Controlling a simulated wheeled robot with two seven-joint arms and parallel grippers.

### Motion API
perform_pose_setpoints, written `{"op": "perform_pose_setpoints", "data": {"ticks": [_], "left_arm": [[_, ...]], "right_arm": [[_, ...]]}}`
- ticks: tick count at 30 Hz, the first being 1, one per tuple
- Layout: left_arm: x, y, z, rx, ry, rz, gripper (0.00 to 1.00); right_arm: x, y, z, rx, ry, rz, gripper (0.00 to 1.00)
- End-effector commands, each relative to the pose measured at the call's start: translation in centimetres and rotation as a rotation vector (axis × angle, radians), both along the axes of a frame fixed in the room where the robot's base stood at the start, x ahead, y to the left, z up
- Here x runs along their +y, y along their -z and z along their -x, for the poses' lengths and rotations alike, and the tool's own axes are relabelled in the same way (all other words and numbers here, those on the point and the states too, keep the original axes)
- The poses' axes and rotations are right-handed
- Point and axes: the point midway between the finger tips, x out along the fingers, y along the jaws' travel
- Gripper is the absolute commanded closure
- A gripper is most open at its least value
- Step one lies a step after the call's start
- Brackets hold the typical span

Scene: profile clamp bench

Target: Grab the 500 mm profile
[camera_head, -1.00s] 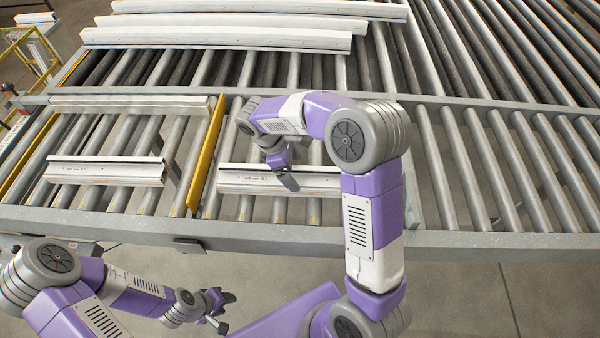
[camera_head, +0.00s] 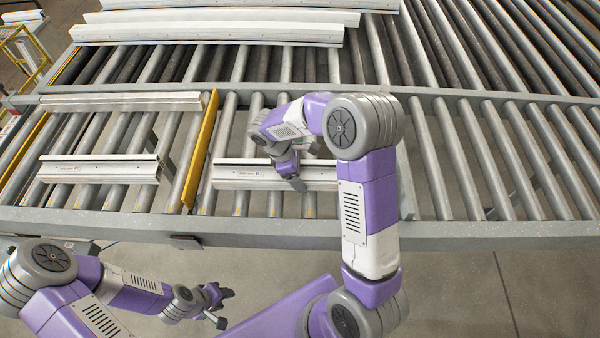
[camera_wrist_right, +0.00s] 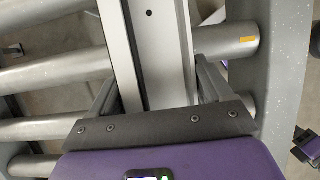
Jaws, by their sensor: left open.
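A pale metal profile (camera_head: 240,175) lies across the rollers right of the yellow divider, partly hidden by my right arm. My right gripper (camera_head: 296,178) is over it. In the right wrist view the profile (camera_wrist_right: 160,60) runs between the two fingers of my right gripper (camera_wrist_right: 155,85), one on each side and close to it; I cannot tell whether they press on it. A similar profile (camera_head: 100,169) lies left of the divider, and a longer, slimmer one (camera_head: 125,102) lies behind it. Their length marks are unreadable. My left gripper (camera_head: 221,306) is open and empty in front of the conveyor.
The yellow divider (camera_head: 201,150) stands between the two near profiles. Several long profiles (camera_head: 210,34) lie on the back rollers. The conveyor's front rail (camera_head: 130,226) runs along the near edge. The rollers at the right (camera_head: 490,160) are bare.

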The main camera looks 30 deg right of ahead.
Motion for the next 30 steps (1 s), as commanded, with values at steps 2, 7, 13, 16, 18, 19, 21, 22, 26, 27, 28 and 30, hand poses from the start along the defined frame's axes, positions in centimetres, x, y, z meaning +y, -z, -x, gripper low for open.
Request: {"op": "perform_pose_setpoints", "data": {"ticks": [2,7,13,16,18,19,21,22,26,27,28,30], "left_arm": [[0.0,0.0,0.0,0.000,0.000,0.000,0.57],[0.0,0.0,0.0,0.000,0.000,0.000,0.57],[0.0,0.0,0.0,0.000,0.000,0.000,0.57],[0.0,0.0,0.0,0.000,0.000,0.000,0.57],[0.0,0.0,0.0,0.000,0.000,0.000,0.57],[0.0,-0.1,0.0,0.000,0.000,0.000,0.57],[0.0,-0.1,0.0,0.000,0.000,0.000,0.57],[0.0,-0.1,0.0,0.000,0.000,0.000,0.57],[0.0,-0.2,0.0,0.000,0.000,0.000,0.57],[0.0,-0.3,0.0,0.000,0.000,0.000,0.57],[0.0,-0.3,0.0,0.000,0.000,0.000,0.57],[0.0,-0.3,0.0,0.000,0.000,0.000,0.57]], "right_arm": [[0.0,0.0,0.0,-0.001,0.000,0.000,0.51],[0.0,0.0,0.0,-0.001,0.000,0.000,0.77],[0.0,-0.1,-0.1,-0.002,0.000,0.000,0.79],[0.0,-0.5,-0.1,-0.004,-0.001,0.001,0.79],[0.0,-1.3,-0.1,-0.005,0.000,0.002,0.79],[0.0,-1.7,-0.2,-0.007,0.000,0.002,0.79],[0.0,-2.9,-0.1,-0.008,0.001,0.001,0.79],[0.0,-3.6,-0.2,-0.009,0.001,0.001,0.79],[0.0,-6.1,-0.2,-0.008,0.000,0.000,0.79],[0.0,-6.9,-0.2,-0.007,0.000,0.001,0.79],[0.0,-7.4,-0.1,-0.008,0.001,0.000,0.79],[0.0,-8.4,-0.1,-0.006,0.000,0.001,0.79]]}}
